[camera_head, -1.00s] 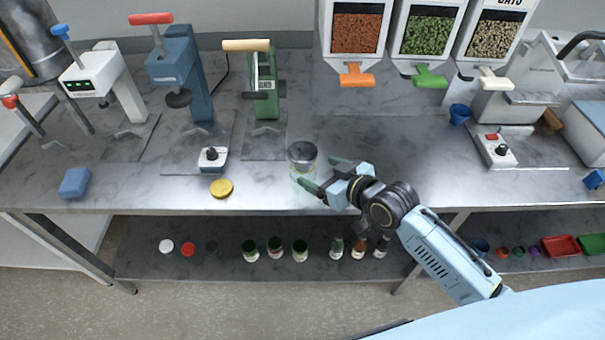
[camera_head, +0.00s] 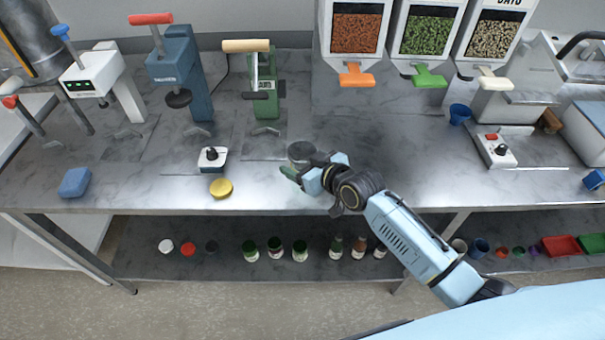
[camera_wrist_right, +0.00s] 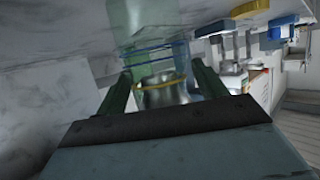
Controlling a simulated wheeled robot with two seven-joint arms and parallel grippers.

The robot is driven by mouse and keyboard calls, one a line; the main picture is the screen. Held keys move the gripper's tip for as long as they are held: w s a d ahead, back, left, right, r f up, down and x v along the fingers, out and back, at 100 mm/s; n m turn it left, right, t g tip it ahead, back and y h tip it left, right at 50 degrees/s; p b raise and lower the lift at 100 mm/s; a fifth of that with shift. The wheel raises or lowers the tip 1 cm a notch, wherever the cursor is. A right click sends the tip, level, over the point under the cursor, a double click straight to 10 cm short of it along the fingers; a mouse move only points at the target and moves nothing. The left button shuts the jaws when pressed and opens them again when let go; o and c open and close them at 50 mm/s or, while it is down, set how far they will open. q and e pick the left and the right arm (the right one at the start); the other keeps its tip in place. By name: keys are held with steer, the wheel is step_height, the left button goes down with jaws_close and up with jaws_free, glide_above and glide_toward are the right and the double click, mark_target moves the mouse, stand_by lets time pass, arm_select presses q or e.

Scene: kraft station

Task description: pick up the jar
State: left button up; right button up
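The jar (camera_head: 301,151) is a clear glass one with a grey-looking round top, standing on the metal counter near its front edge. My right gripper (camera_head: 307,176) is at its near side and hides its lower part in the head view. In the right wrist view the two green fingers (camera_wrist_right: 163,85) stand apart, with a greyish glassy shape (camera_wrist_right: 163,98) crossed by a yellow line between them, seemingly the jar. I cannot tell whether either finger touches it. My left gripper is not in view.
A yellow lid (camera_head: 221,188) and a small white device with a black knob (camera_head: 212,156) lie left of the jar. A green press (camera_head: 266,105) stands behind. Dispensers with orange (camera_head: 356,80), green and cream levers stand at the back.

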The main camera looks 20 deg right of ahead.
steer(key=c, duration=0.9)
